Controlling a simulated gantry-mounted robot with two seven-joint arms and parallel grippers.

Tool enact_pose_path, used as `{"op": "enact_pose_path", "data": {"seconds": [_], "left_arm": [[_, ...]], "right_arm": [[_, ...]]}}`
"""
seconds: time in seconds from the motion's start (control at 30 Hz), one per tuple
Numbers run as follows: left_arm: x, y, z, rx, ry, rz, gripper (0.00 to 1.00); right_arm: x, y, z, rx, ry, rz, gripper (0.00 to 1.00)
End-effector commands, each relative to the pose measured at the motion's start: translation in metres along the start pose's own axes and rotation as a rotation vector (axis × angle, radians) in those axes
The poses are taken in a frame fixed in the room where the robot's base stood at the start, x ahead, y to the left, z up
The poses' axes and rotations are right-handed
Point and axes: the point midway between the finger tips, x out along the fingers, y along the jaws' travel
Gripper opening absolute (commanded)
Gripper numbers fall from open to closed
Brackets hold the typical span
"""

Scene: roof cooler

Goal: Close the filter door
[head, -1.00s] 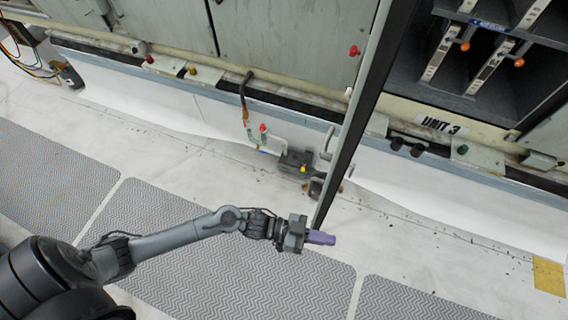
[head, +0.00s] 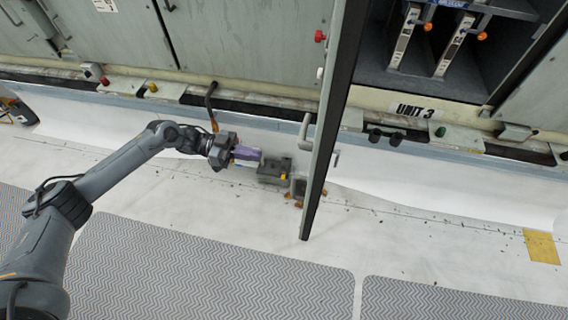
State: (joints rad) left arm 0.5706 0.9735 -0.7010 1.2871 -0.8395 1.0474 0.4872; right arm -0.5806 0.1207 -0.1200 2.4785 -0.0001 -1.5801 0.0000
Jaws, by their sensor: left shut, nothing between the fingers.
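The filter door (head: 335,110) stands open, seen nearly edge-on, swung out from the cabinet toward me. A handle (head: 305,132) sticks out from its left face. My right gripper is not in view.
A small dark box (head: 274,171) sits on the floor by the fingertips, left of the door. A UNIT 3 label (head: 416,110) is on the sill under the compartment. Grey mats (head: 210,265) cover the near floor. The floor right of the door is mostly clear.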

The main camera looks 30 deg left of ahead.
Motion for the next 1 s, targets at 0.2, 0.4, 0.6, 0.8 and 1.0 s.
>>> {"op": "enact_pose_path", "data": {"seconds": [0.2,0.4,0.6,0.8,1.0], "left_arm": [[0.022,-0.001,-0.005,0.005,0.000,0.000,0.00],[0.059,-0.001,-0.006,0.005,0.001,0.000,0.00],[0.095,-0.001,-0.005,0.004,0.001,0.001,0.00],[0.121,-0.002,-0.004,0.006,-0.001,-0.001,0.00],[0.134,-0.002,-0.003,0.006,-0.002,-0.001,0.00]], "right_arm": [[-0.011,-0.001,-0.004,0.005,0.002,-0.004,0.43],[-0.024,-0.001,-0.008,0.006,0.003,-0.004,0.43],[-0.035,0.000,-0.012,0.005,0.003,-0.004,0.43],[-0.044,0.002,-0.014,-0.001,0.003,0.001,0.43],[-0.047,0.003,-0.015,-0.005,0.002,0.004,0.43]]}}
